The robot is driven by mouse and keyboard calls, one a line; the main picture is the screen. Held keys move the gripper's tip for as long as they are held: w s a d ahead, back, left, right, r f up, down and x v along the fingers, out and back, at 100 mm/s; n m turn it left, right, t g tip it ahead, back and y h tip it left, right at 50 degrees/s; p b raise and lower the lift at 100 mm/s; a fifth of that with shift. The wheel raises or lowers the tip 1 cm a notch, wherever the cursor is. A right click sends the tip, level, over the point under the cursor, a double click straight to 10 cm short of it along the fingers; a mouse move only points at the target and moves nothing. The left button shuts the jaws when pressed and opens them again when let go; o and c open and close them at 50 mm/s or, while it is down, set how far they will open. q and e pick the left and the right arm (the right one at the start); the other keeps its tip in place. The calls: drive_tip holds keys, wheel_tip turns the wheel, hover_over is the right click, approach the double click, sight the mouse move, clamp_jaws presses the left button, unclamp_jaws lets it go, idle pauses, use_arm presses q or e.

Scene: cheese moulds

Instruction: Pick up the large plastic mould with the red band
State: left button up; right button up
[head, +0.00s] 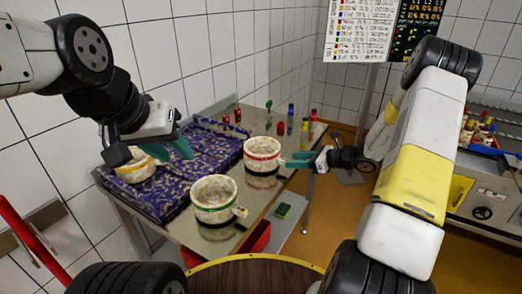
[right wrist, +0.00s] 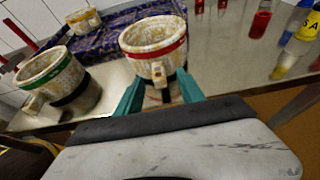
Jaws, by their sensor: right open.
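The mould with the red band (head: 262,146) is a stained off-white cup standing upright on the metal table, a dark band below the red one. In the right wrist view its red band (right wrist: 160,53) and handle face me. My right gripper (head: 300,160) is open at the mould's right side. In the right wrist view its teal fingers (right wrist: 159,92) stand apart, with the handle and lower body showing between their tips; contact cannot be told. My left gripper (head: 170,150) has its teal fingers apart above the patterned cloth, beside the mould with the yellow band (head: 136,170).
A mould with a green band (head: 214,194) stands at the table's front, left of the red-banded one in the right wrist view (right wrist: 50,75). The purple patterned cloth (head: 205,140) covers the table's left part. Small coloured bottles (head: 291,112) stand at the back right.

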sight(267, 156)
drive_tip(key=x, duration=0.4)
drive_tip(key=shift+a, duration=0.15)
clamp_jaws()
idle(1.2)
